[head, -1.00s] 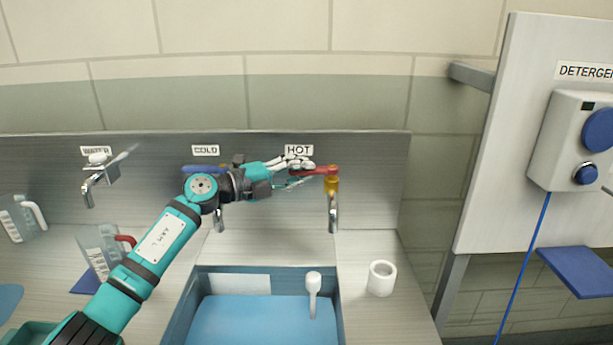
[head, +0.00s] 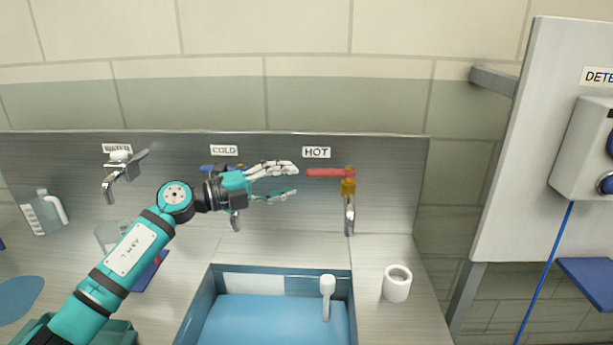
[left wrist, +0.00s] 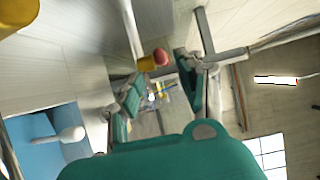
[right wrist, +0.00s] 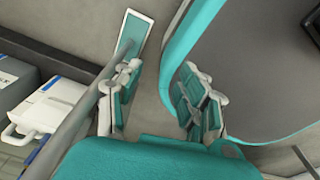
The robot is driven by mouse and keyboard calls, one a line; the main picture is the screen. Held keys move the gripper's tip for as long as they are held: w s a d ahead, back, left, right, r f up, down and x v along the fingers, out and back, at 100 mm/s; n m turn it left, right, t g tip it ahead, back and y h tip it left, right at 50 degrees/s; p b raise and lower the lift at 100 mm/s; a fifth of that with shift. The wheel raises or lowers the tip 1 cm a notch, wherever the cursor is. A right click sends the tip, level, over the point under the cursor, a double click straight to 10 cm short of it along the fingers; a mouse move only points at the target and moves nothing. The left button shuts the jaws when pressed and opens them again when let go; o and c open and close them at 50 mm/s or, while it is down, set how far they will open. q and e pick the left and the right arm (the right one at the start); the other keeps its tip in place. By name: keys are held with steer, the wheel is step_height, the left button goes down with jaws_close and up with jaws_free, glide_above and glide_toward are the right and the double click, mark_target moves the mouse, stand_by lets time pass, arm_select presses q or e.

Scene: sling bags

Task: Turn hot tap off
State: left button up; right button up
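The hot tap (head: 349,214) stands under the HOT label, with a brass body and a red lever handle (head: 328,173). The handle points left in the head view, roughly along the wall. My left gripper (head: 296,181) is open and empty. Its fingertips are just left of the handle's free end, apart from it. In the left wrist view, a round red end (left wrist: 161,57) shows near the gap between the open fingers (left wrist: 158,88). My right gripper (right wrist: 157,90) is open and empty in the right wrist view, away from the taps. Whether water runs is not clear.
The cold tap (head: 235,221) is partly hidden behind my left gripper. Another tap (head: 118,180) is further left. A blue basin (head: 270,318) with a white-headed tool (head: 327,285) is below; a white cup (head: 397,284) stands right. Clear wall lies right of the hot tap.

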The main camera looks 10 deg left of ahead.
arm_select(q)
steer(key=v, duration=0.4)
